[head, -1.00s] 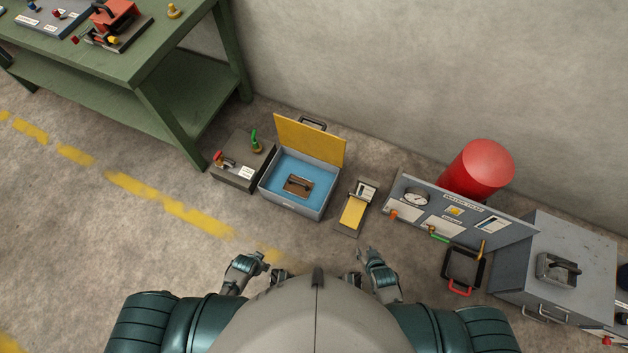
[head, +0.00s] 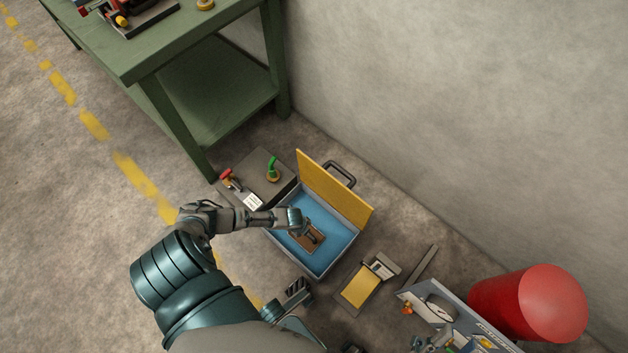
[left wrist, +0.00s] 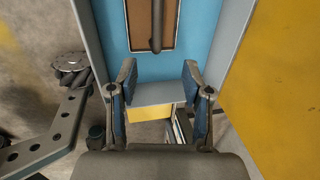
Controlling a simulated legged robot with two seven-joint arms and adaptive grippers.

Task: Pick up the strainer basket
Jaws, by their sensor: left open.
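The strainer basket seems to be the brown rectangular piece with a dark bar handle (head: 314,239) lying inside the blue-lined grey box (head: 336,262). My left gripper (head: 299,222) reaches in from the left over the box and hides part of the basket. In the left wrist view the basket (left wrist: 140,22) shows at the top, its handle running away from me. The open, empty left fingers (left wrist: 160,75) are apart from it. My right gripper (head: 297,289) is outside the box, by its lower-left side; its finger gap is unclear.
The box's yellow lid (head: 334,190) stands open on the wall side. A dark case with red and green fittings (head: 262,180) adjoins the box. A yellow-topped tray (head: 361,287) lies to the lower right. A green bench (head: 200,45) and a red drum (head: 530,305) stand farther off.

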